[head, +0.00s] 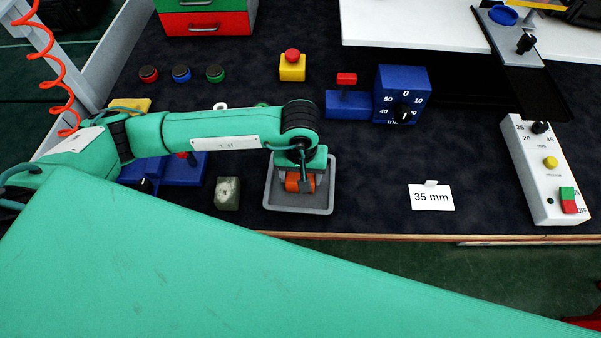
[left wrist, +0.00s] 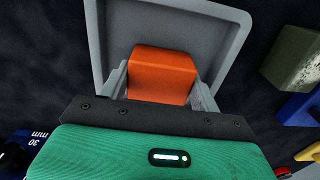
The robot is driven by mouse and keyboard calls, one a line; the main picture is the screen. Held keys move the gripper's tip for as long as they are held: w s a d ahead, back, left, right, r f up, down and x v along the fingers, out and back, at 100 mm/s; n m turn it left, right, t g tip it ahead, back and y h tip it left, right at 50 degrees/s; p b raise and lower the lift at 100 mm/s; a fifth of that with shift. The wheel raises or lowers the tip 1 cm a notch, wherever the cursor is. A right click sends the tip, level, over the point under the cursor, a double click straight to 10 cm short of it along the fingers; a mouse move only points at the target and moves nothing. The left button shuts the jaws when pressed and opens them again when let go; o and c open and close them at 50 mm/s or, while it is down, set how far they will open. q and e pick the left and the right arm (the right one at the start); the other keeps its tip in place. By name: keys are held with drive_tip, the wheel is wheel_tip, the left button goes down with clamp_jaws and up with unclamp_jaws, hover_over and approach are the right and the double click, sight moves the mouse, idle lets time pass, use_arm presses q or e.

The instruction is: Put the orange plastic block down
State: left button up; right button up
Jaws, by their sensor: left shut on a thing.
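The orange plastic block (head: 293,183) is between the fingers of my left gripper (head: 300,186), over the grey tray (head: 298,209). In the left wrist view the orange block (left wrist: 162,75) sits between the two grey fingers (left wrist: 160,92), with the tray (left wrist: 205,10) behind it. My left gripper is shut on the block. I cannot tell whether the block touches the tray floor. My wrist hides part of the tray in the head view. My right gripper is not in view.
A grey-green block (head: 228,193) stands left of the tray. A "35 mm" card (head: 431,197) stands to the right, with clear dark table between. A blue dial box (head: 402,94) and yellow-red button (head: 292,67) are farther back. The table's front edge is close to the tray.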

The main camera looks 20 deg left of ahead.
use_arm(q)
drive_tip(key=shift+f, duration=0.1)
drive_tip(key=o, duration=1)
drive_tip(key=shift+o, duration=0.2)
wheel_tip(320, 180, up, 5)
drive_tip(key=shift+f+b, duration=0.1)
drive_tip(key=shift+b, duration=0.3)
wheel_tip(320, 180, up, 8)
drive_tip(key=shift+f+b, duration=0.25)
drive_tip(key=shift+b, duration=0.15)
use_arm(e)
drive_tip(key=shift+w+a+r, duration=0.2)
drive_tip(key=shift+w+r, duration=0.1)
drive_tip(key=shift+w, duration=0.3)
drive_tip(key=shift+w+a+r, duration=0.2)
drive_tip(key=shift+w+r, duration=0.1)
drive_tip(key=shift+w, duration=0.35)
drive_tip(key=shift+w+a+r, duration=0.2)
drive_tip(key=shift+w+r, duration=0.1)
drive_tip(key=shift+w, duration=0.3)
